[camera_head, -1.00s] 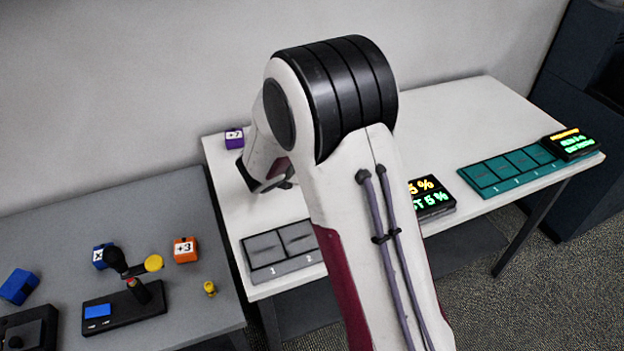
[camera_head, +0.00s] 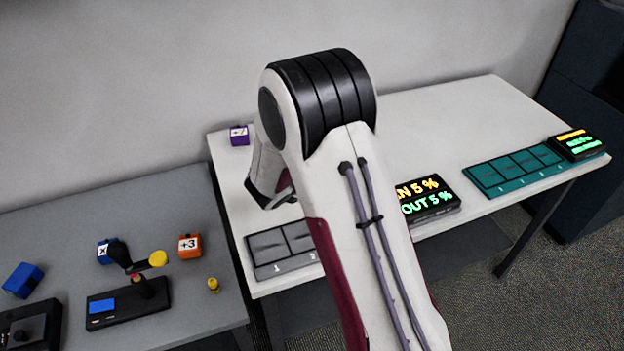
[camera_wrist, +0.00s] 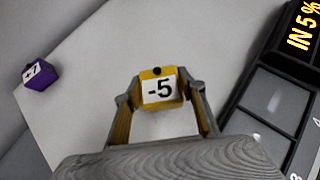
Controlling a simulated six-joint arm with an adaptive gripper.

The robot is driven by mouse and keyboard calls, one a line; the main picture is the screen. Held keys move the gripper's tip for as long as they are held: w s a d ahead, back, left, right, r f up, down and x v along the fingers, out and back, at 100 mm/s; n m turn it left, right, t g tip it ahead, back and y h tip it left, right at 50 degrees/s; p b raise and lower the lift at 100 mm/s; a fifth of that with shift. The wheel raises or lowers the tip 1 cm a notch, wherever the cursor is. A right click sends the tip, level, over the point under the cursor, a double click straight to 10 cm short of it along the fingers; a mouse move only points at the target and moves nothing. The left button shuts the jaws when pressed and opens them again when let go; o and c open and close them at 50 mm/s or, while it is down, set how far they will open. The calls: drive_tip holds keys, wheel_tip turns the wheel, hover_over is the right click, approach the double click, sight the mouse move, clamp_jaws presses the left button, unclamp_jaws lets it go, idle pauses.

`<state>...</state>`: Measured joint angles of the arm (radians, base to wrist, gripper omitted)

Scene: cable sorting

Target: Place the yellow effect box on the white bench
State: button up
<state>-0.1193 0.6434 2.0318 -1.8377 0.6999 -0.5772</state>
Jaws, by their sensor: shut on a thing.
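The yellow effect box (camera_wrist: 160,88) shows in the wrist view, a yellow cube with a white label reading "-5". My gripper (camera_wrist: 160,100) is shut on it, with one finger at its left side and one at its right. The white bench (camera_wrist: 90,75) lies below and behind the box; I cannot tell whether the box touches it. The bench (camera_head: 445,115) stands at the right in the head view. There my gripper and the yellow box are hidden behind my own arm.
A purple box (camera_head: 239,136) sits at the bench's back left corner. A grey slot tray (camera_head: 281,264), a lit display (camera_head: 427,205) and a teal slot tray (camera_head: 513,173) lie along its front. A grey table (camera_head: 60,235) at left holds blue and orange (camera_head: 189,246) boxes and a lever device (camera_head: 128,302).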

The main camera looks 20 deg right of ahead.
drive_tip(key=shift+f, duration=0.75)
drive_tip(key=shift+f, duration=0.15)
drive_tip(key=o, duration=1.2)
drive_tip(key=shift+v, duration=6.15)
drive_tip(key=shift+d, duration=0.1)
